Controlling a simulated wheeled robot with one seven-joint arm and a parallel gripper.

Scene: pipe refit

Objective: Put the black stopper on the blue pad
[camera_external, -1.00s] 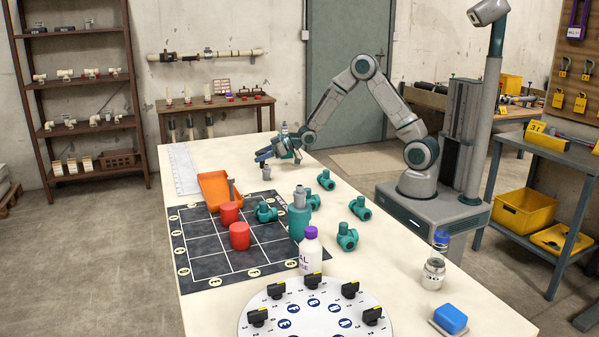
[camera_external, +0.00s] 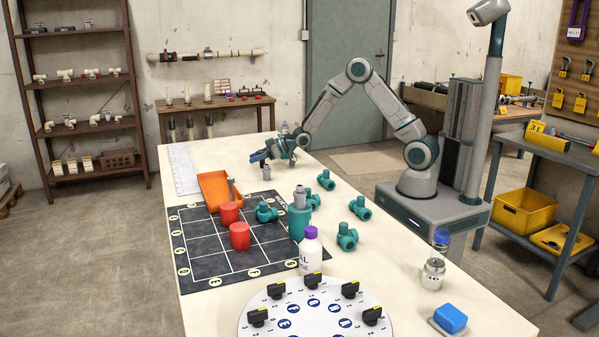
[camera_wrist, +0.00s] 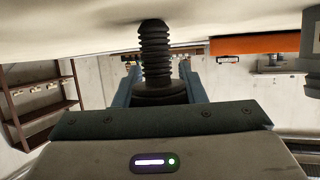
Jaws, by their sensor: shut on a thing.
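My gripper (camera_external: 262,158) is over the far end of the pale table in the external view. It is shut on a black ribbed stopper (camera_wrist: 155,55), which stands between the fingers in the wrist view. The stopper's far end appears against the table surface, but I cannot tell whether it touches. In the external view a small grey piece (camera_external: 266,173) shows just below the fingers; I cannot tell if it is the same thing. A blue block (camera_external: 451,317), the only pad-like blue thing I make out, lies on a small grey tray at the near right corner.
An orange tray (camera_external: 214,188) stands near my gripper. A dark grid mat (camera_external: 205,262) holds red cylinders (camera_external: 239,236). Several teal fittings (camera_external: 347,237), a purple-capped bottle (camera_external: 311,252), a jar (camera_external: 433,274) and a white dial plate (camera_external: 290,325) stand towards the near end.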

